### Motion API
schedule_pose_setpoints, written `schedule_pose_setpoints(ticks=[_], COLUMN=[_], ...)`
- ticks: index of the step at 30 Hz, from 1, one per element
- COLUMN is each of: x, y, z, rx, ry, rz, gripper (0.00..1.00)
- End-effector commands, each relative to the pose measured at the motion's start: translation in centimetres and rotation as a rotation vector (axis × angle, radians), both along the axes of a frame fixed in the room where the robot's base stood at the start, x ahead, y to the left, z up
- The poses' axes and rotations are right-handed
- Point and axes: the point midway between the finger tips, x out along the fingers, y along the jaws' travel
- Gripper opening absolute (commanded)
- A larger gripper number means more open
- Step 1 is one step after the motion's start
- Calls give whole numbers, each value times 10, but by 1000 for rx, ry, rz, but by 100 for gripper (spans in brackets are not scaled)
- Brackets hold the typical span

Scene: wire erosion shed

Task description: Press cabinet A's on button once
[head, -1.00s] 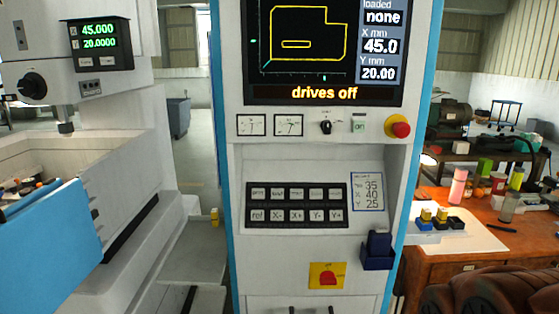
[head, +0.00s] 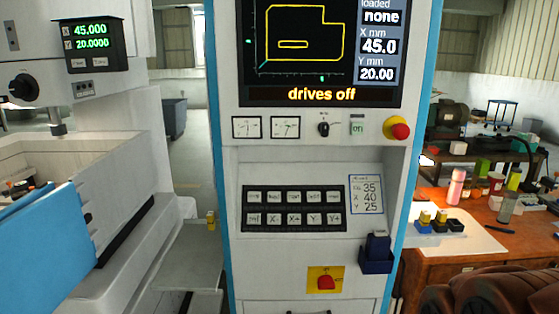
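The control cabinet (head: 308,170) stands upright in the middle of the head view, white with blue side edges. Its screen (head: 295,45) reads "drives off", loaded "none", X 45.0 and Y 20.00. A small green button marked "on" (head: 358,127) sits on the strip below the screen, between a black rotary knob (head: 323,129) and a red mushroom button (head: 397,129) on a yellow collar. No letter A can be read on the cabinet. My gripper does not show in this view.
A black keypad (head: 294,209) is below, beside a card (head: 366,194) and a blue holder (head: 376,254). A red switch on a yellow plate (head: 325,281) is lower. A white machine (head: 130,215) stands left, a wooden bench (head: 470,262) right.

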Motion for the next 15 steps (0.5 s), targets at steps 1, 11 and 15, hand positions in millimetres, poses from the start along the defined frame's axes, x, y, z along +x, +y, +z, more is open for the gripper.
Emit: schedule_pose_setpoints(ticks=[1,11,15], x=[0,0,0], y=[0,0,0], z=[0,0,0], rx=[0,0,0], ry=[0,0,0], rz=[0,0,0], gripper=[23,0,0])
